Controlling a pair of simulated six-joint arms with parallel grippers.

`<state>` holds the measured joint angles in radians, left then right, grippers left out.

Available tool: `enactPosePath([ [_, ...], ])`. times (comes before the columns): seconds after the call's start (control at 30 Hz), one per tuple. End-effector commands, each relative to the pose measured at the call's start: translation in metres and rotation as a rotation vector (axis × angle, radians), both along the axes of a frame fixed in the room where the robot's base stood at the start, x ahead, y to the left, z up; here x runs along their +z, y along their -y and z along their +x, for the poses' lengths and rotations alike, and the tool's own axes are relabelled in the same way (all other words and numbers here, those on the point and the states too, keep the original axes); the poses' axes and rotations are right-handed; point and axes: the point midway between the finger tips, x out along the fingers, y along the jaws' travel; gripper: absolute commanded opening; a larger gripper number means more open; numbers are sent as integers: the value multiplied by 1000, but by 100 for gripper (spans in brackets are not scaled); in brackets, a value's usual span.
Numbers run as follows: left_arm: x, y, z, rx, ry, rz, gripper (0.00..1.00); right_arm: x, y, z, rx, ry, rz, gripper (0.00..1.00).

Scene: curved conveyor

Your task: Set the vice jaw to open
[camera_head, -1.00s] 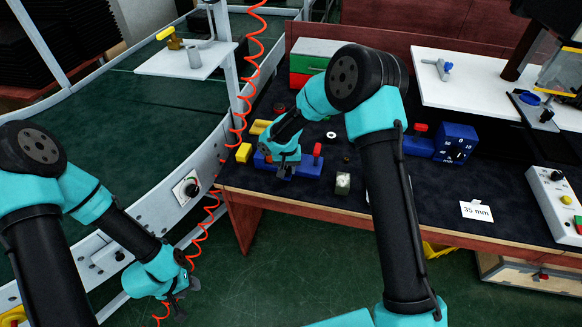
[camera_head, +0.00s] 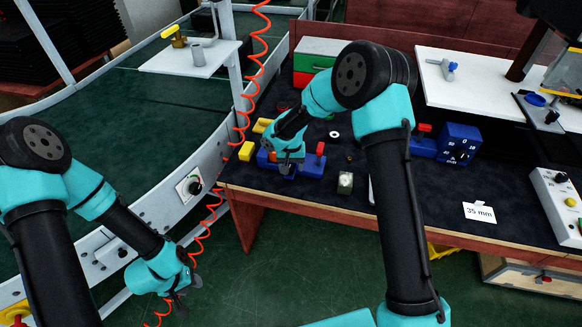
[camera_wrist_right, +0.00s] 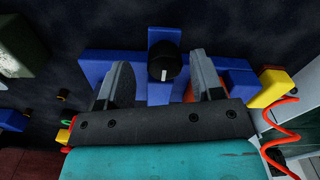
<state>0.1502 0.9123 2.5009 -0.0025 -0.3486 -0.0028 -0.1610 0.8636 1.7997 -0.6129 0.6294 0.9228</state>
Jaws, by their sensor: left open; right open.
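A blue fixture (camera_head: 311,166), which looks like the vice, sits near the front edge of the dark bench top, with a red-topped post (camera_head: 320,149) at its right end. My right gripper (camera_head: 288,168) is over the fixture. Its open fingers (camera_wrist_right: 166,88) stand on either side of the knob, and I cannot tell whether they touch it. My left gripper (camera_head: 182,296) is open and empty, low beside the conveyor, away from the fixture.
Yellow blocks (camera_head: 247,151) lie left of the fixture, and a grey-green block (camera_head: 345,183) lies right of it. A blue dial box (camera_head: 459,143) and a "35 mm" card (camera_head: 479,212) are further right. A coiled red hose (camera_head: 251,95) hangs between conveyor (camera_head: 110,125) and bench.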

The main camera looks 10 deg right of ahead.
Motion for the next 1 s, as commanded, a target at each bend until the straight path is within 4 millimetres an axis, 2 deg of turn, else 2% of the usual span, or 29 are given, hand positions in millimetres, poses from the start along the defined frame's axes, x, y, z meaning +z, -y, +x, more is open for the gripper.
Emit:
enactPosePath([
  [0.7, 0, 0, 0, 0, 0, 0, 43, 131, 0, 0, -1, 2, 1, 60],
  [0.83, 0, 0, 0, 0, 0, 0, 43, 150, 1, 0, -1, 1, 0, 60],
  [1.0, 0, 0, 0, 0, 0, 0, 43, 162, 1, 0, 0, -1, -1, 60],
])
